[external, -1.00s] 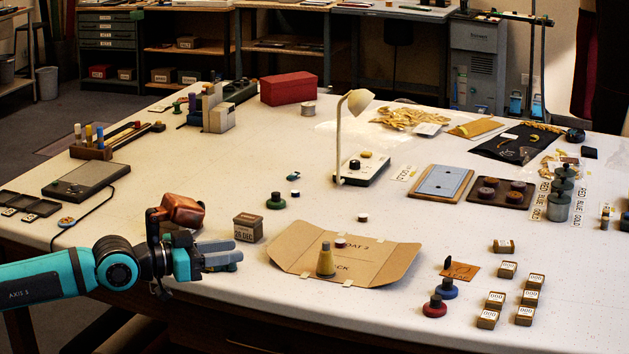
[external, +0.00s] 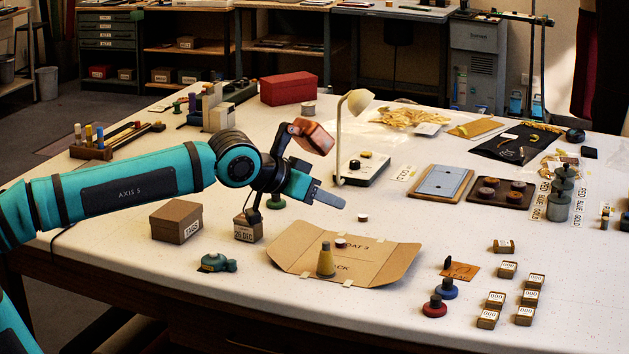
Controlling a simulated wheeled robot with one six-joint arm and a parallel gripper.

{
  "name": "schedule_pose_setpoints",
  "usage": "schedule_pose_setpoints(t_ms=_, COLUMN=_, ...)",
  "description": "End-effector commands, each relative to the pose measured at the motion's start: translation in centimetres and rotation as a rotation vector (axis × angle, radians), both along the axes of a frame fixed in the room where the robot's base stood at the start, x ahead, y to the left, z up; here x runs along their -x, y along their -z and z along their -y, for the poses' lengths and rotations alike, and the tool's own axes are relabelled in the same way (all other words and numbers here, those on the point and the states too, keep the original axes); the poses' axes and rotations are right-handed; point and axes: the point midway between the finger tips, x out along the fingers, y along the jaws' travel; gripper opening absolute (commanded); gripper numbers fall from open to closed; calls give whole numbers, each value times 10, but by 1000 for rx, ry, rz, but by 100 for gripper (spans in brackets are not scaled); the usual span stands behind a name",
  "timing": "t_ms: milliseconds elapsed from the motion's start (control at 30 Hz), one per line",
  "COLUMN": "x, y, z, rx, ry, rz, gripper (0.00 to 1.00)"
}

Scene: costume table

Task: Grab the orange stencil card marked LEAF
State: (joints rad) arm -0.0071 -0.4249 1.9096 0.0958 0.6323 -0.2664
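The orange stencil card (external: 463,271) lies flat on the right front part of the table. A small dark pointed object (external: 447,263) stands at its left edge and hides part of it. Dark marks show on the card, too small to read as LEAF. My gripper (external: 335,200) is in the air left of the card, beyond the cardboard sheet and near the lamp. Its fingers point right and slightly down. I see them nearly edge-on, so the gap between them is unclear. Nothing visible hangs from them.
Blue (external: 447,289) and red (external: 434,306) knobbed discs stand just in front of the card. Several small numbered boxes (external: 507,269) lie to its right. The desk lamp (external: 340,140) stands behind my gripper.

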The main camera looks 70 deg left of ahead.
Motion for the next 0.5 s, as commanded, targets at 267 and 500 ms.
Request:
schedule_pose_setpoints(t_ms=267, x=-74, y=0, z=-9, rx=42, ry=-76, rz=-162, gripper=34)
schedule_pose_setpoints(t_ms=500, x=-134, y=8, z=-18, rx=74, ry=-156, rz=-293, gripper=34)
